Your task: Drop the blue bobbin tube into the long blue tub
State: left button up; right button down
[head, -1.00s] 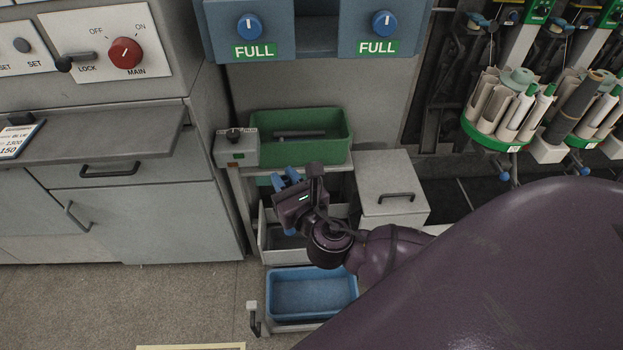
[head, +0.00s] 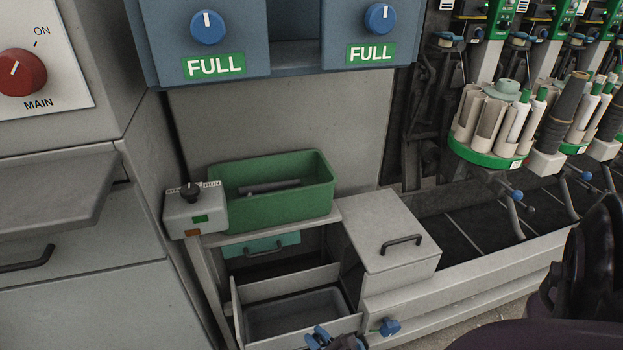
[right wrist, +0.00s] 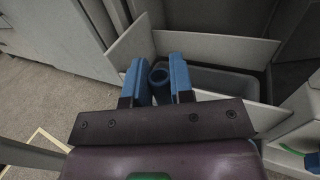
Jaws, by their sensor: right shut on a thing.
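My right gripper (head: 324,337) shows only in part at the bottom edge of the head view, in front of the open drawer. In the right wrist view its two blue fingers (right wrist: 158,72) are shut on the blue bobbin tube (right wrist: 160,84), whose round open end shows between them. The tube is over or near the drawer's front left part in that view; its height above it I cannot tell. The long blue tub is not seen in either view now. My left gripper is not in view.
An open grey drawer (head: 241,318) holds a grey tub (head: 296,318). Above are a green tub (head: 290,208) with a dark rod in it, a teal drawer front (head: 262,246) and a switch box (head: 195,212). A lidded grey box (head: 385,225) stands right. Floor shows left in the wrist view (right wrist: 40,105).

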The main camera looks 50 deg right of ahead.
pick_arm(q)
jog(key=t+b, duration=0.1)
jog(key=b, duration=0.4)
jog(key=shift+w+a+f+n+t, duration=0.1)
jog(key=shift+a+f+n+t, duration=0.2)
jog(key=shift+a+t, duration=0.1)
pick_arm(e)
notch_tip(320, 180, down, 10)
jog(key=s+y, duration=0.1)
jog(key=shift+s+d+n, duration=0.15)
jog(key=shift+s+n, duration=0.05)
jog(key=shift+n, duration=0.1)
pick_arm(q)
jog(key=shift+r, duration=0.1)
pick_arm(e)
jog(key=c, duration=0.9)
grip_release()
pick_arm(q)
jog(key=shift+d+f+g+p, duration=0.15)
jog(key=shift+f+g+p, duration=0.15)
jog(key=shift+p, duration=0.1)
pick_arm(e)
jog(key=s, duration=1)
jog(key=shift+s+a, duration=0.4)
jog(key=shift+a, duration=0.05)
pick_arm(q)
jog(key=shift+r, duration=0.2)
